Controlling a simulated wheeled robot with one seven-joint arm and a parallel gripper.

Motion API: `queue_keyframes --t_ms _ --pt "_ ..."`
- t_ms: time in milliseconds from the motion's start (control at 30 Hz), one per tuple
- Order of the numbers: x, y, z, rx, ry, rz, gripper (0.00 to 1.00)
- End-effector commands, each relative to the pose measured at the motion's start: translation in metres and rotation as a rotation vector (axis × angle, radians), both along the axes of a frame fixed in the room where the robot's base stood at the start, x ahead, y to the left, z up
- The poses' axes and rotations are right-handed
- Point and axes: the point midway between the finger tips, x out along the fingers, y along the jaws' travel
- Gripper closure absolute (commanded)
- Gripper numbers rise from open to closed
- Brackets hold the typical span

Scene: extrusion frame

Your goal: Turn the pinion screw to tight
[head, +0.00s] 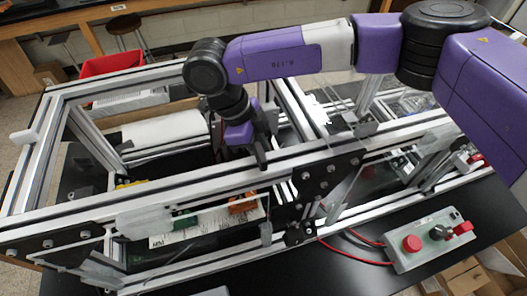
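My gripper (262,158) points down at the front rail of the aluminium extrusion frame (190,180), near the middle of the picture. Its dark fingers are close to the rail's top, and I cannot tell whether they touch it. The finger gap is too small to read, and I see nothing held. I cannot pick out the pinion screw for sure. A black bracket plate with bolts (318,182) sits on the front rail just right of my gripper. Another black plate with bolts (55,243) is at the front left corner.
A grey control box (430,240) with a red button and red cables stands on the black table at front right. A red bin (112,64) is behind the frame at left. A white roll (165,128) and an orange part (243,203) lie within the frame.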

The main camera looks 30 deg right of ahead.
Motion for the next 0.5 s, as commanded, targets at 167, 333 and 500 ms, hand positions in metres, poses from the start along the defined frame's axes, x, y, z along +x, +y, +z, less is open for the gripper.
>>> queue_keyframes --t_ms 167,333,500 --pt "0.0019 -0.0018 -0.0032 -0.002 -0.002 -0.119 1.00" --pt "0.0027 -0.0030 -0.0021 -0.001 -0.002 -0.311 1.00" --pt "0.0027 -0.0032 0.0001 -0.001 -0.001 -0.398 1.00"
